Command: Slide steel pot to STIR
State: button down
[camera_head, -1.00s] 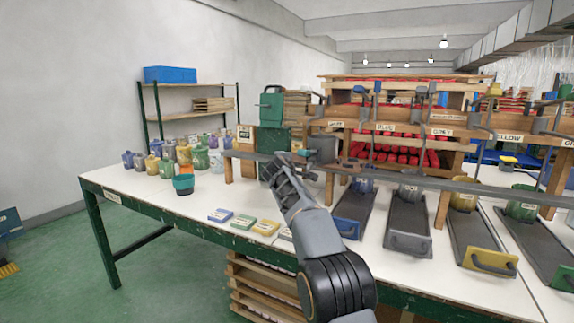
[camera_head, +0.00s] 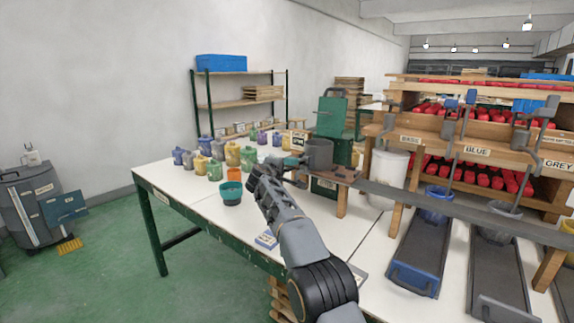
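A green machine (camera_head: 332,118) stands behind the pot. A small sign (camera_head: 298,140) left of the pot is too small to read, and I cannot make out the word STIR.
A teal and black bowl (camera_head: 231,193) and several coloured jars (camera_head: 233,154) stand left of my gripper. Blue (camera_head: 419,255) and grey trays (camera_head: 498,260) lie right, under the rail. The left front tabletop is fairly clear.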

jog(key=shift+w, duration=0.2)
jog(key=shift+a+r, duration=0.1)
jog(key=shift+r, duration=0.05)
jog(key=shift+a, duration=0.1)
jog(key=c, duration=1.2)
grip_release()
jog(key=shift+w+a, duration=0.1)
jog(key=shift+a, duration=0.05)
jog(key=shift+o, duration=0.2)
jog(key=b+v, duration=0.3)
jog(key=v, duration=1)
jog(key=shift+s+b, duration=0.4)
jog(key=shift+a, duration=0.15)
